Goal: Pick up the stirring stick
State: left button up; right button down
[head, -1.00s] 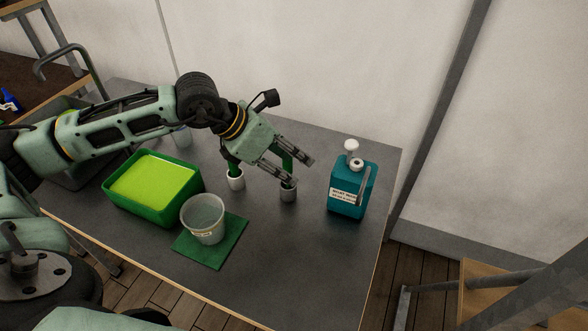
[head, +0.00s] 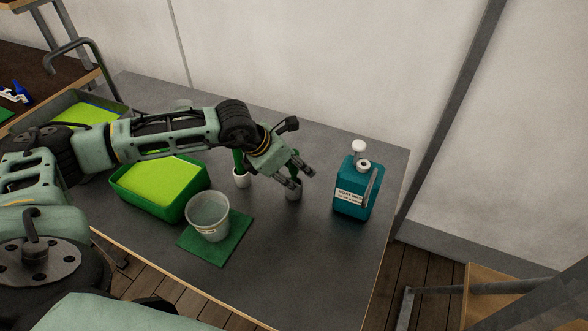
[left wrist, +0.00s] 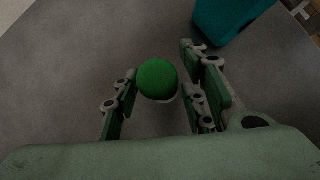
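Another green upright thing (head: 238,160) stands in a white cup (head: 242,179), partly behind my arm. My right gripper is not in view.
A teal bottle (head: 352,200) with a white knob stands right of the gripper. A clear bucket (head: 208,217) stands on a green mat (head: 222,252). A green tray (head: 135,197) with lime content lies under my left arm. The front right of the table (head: 310,255) is clear.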

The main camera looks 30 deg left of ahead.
pick_arm(q)
grip_shut()
dwell(0.3)
dwell(0.4)
